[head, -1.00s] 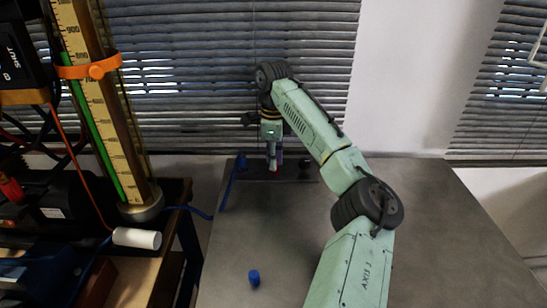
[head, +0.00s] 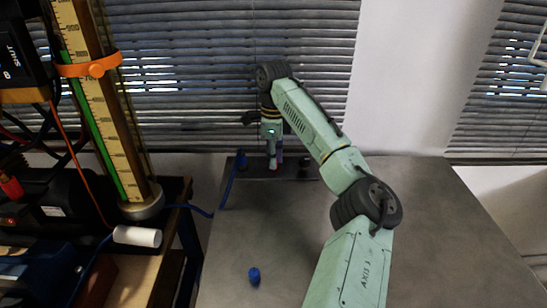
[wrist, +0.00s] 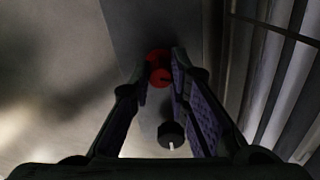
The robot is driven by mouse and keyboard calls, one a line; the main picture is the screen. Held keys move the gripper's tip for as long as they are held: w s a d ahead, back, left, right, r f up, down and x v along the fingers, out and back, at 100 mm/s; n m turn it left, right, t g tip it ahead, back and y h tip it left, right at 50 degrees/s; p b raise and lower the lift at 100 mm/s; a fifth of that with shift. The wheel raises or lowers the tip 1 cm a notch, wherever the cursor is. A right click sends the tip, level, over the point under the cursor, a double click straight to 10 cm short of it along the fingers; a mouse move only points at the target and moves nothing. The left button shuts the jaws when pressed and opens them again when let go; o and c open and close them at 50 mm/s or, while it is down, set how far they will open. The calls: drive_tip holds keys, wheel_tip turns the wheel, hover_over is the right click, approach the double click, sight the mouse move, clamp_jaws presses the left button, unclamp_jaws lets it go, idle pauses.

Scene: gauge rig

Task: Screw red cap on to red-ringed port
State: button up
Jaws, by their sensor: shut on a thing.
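My gripper (head: 273,160) is at the far end of the table, pointing down over the dark plate by the blinds. In the wrist view its two fingers (wrist: 162,72) are closed around the red cap (wrist: 160,77), which shows as a darker red disc between the fingertips. A brighter red patch shows just beyond it, which looks like the ring of the red-ringed port (wrist: 156,56). The cap seems lined up with or very close over the port. The contact between them is hidden, so I cannot tell whether the threads meet.
A black knob-like part (wrist: 170,134) stands on the same plate; it is right of the gripper in the head view (head: 305,161). A blue fitting with a hose (head: 241,162) is to the left. A loose blue cap (head: 254,275) lies on the open near table.

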idle(0.5)
drive_tip(key=m+p, duration=0.1)
drive_tip(key=m, duration=0.1)
drive_tip(key=shift+a+m+p, duration=0.1)
drive_tip(key=shift+m+p, duration=0.2)
drive_tip(key=shift+p, duration=0.05)
drive_tip(key=m, duration=0.2)
drive_tip(key=shift+f+m, duration=0.1)
drive_tip(key=shift+m, duration=0.2)
drive_tip(key=o, duration=0.6)
